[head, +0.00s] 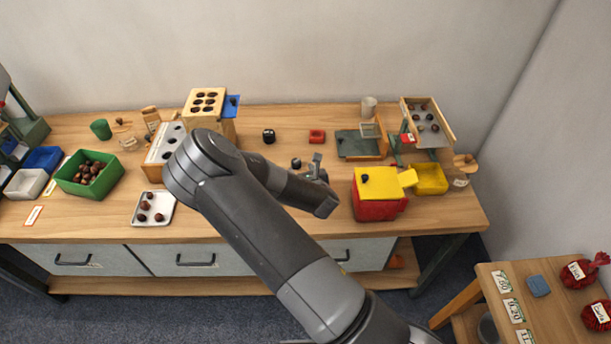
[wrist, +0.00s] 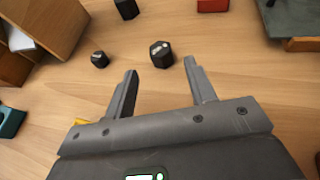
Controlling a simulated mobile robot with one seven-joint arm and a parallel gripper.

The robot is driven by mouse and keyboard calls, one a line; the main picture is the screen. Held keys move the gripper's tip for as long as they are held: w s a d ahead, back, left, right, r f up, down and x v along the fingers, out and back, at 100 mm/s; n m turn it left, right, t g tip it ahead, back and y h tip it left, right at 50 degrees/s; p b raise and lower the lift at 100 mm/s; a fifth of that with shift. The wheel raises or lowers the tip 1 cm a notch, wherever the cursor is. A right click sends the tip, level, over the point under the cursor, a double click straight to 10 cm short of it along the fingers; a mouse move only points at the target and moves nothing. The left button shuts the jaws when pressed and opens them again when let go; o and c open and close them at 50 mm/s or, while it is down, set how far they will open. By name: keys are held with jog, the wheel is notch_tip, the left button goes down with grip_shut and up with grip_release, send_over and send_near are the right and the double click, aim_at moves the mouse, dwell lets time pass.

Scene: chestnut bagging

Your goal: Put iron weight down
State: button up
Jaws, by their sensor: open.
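A dark hexagonal iron weight (wrist: 161,54) stands on the wooden table in the wrist view, just beyond the gap between my fingertips. It also shows in the head view (head: 296,162), beside my gripper (head: 318,168). My gripper's two fingers (wrist: 161,67) are apart and nothing is between them. A smaller black weight (wrist: 99,59) stands to the left of the larger one in the wrist view. My arm hides part of the table around there in the head view.
A black block (head: 268,136) and a red block (head: 317,135) stand farther back. A green board (head: 358,145) and a red box with a yellow lid (head: 378,205) are to the right. A wooden-sided box (head: 163,150) and white tray (head: 153,219) are left.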

jog(key=v, duration=0.4)
jog(key=shift+s+d, duration=0.1)
jog(key=shift+s, duration=0.05)
jog(key=shift+d+r+m, duration=0.35)
jog(key=shift+m, duration=0.35)
jog(key=s+d+r+m+g+h, duration=0.2)
jog(key=s+d+r+m, duration=0.2)
jog(key=r+m, duration=0.55)
jog(key=s+d+r+m+g+h, duration=0.1)
jog(key=s+d+r+m+g, duration=0.25)
jog(key=r+m, duration=0.65)
jog(key=s+d+r+m, duration=0.1)
jog(key=s+r+m, duration=0.3)
jog(key=s+m, duration=0.2)
jog(key=s+d+r+m+g, duration=0.1)
jog(key=s+r+m, duration=0.3)
jog(key=s, duration=0.6)
jog(key=s+d+r+m+g, duration=0.1)
jog(key=s+r+m, duration=0.3)
jog(key=s+m, duration=0.4)
jog(key=shift+s+d+r, duration=0.35)
jog(key=shift+d+r, duration=0.05)
jog(key=shift+d, duration=0.05)
jog(key=shift+o, duration=0.2)
jog(key=shift+o, duration=1.4)
